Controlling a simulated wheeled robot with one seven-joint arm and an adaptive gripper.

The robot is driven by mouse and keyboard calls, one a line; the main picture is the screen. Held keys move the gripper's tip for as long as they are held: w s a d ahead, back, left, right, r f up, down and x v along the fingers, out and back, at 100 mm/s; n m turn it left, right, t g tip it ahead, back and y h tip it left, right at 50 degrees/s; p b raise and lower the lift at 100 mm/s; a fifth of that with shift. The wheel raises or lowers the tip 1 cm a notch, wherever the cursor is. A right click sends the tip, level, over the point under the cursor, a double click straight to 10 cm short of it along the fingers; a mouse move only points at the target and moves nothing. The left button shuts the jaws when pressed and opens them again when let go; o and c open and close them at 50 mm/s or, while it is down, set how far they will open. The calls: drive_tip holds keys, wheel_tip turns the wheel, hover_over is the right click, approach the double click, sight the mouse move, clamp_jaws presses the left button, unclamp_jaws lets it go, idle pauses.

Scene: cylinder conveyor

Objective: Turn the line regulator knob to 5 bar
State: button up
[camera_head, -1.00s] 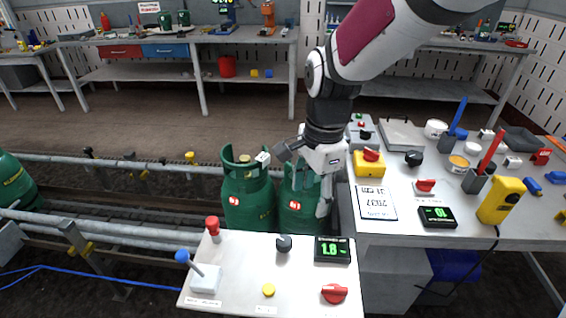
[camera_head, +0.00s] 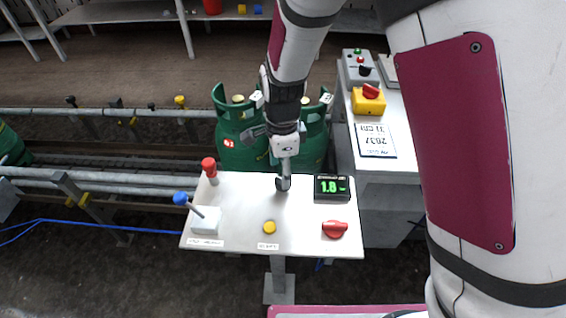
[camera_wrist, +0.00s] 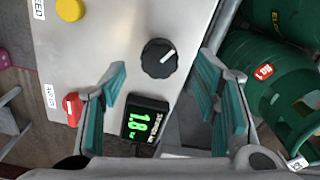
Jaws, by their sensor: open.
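The black regulator knob (camera_wrist: 160,58) with a white pointer line stands on the light panel (camera_head: 240,235). In the head view the knob (camera_head: 283,184) is largely hidden by my gripper (camera_head: 284,172), which is right above it. In the wrist view my gripper (camera_wrist: 165,88) is open. Its two teal-padded fingers are spread either side of the knob, which lies ahead of the gap between them. I cannot tell whether a finger touches it. The display (camera_wrist: 145,120) beside the knob reads 1.8 in green; it also shows in the head view (camera_head: 332,187).
On the panel stand a red-topped post (camera_head: 209,168), a blue-tipped lever (camera_head: 181,198), a yellow button (camera_head: 269,227) and a red rotary handle (camera_head: 335,229). Green gas cylinders (camera_head: 240,135) stand behind. A bench with a yellow switch box (camera_head: 369,101) is at right.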

drive_tip(key=shift+f, duration=1.65)
drive_tip(key=c, duration=1.2)
drive_tip(key=shift+o, duration=0.2)
